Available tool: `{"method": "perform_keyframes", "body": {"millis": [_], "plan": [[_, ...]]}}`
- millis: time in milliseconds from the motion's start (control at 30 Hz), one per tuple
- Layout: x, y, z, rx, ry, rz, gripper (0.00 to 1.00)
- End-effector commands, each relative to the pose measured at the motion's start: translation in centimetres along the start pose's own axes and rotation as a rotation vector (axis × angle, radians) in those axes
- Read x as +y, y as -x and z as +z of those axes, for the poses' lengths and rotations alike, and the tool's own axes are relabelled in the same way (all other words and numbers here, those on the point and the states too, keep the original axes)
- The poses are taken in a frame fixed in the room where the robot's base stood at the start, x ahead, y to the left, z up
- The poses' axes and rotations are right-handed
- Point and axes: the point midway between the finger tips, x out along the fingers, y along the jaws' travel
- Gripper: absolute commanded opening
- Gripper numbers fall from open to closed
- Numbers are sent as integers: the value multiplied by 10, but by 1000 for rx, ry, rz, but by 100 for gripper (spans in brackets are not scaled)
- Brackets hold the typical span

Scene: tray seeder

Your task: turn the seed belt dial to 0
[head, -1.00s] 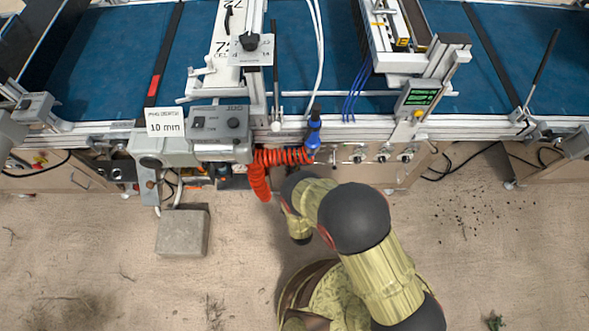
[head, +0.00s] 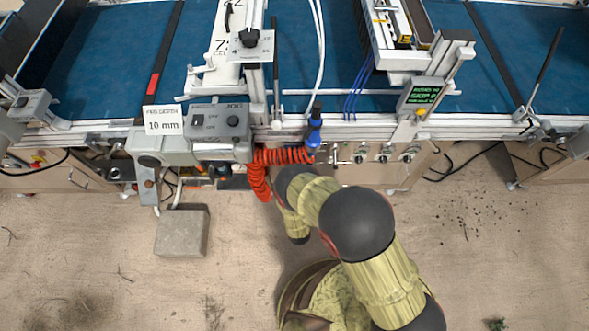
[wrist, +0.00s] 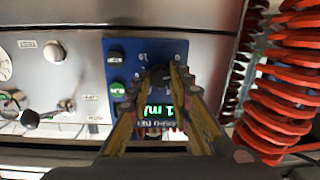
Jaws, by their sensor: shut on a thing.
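In the wrist view a blue panel (wrist: 117,69) on a grey metal front carries a dark dial (wrist: 158,74), mostly covered by my fingers. My gripper (wrist: 160,82) is shut on this dial, one finger on each side. Small white marks stand on the panel above it; which one the dial points to cannot be told. A display with green glowing characters (wrist: 160,110), partly readable as "1 m", shows between the fingers. A green button (wrist: 117,89) is at the panel's left. In the head view my gripper and this dial are hidden under my arm.
A red coiled hose (wrist: 285,75) hangs close at the right of my gripper; it also shows in the head view (head: 262,172). A black-knobbed lever (wrist: 30,119) is at the left. A grey block (head: 182,233) lies on the floor, with free floor around it.

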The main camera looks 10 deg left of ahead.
Motion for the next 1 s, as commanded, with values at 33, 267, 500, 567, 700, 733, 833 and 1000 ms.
{"method": "perform_keyframes", "body": {"millis": [33,267,500,567,700,733,833,1000], "plan": [[0,0,1,-4,44,2,0],[-1,0,1,-14,243,13,0],[-2,0,1,-22,400,21,0],[-1,0,1,-23,429,23,0],[-2,0,1,-26,479,25,0],[-2,0,1,-26,486,26,0],[-2,0,1,-27,505,27,0],[-2,0,0,-27,518,27,0]]}}
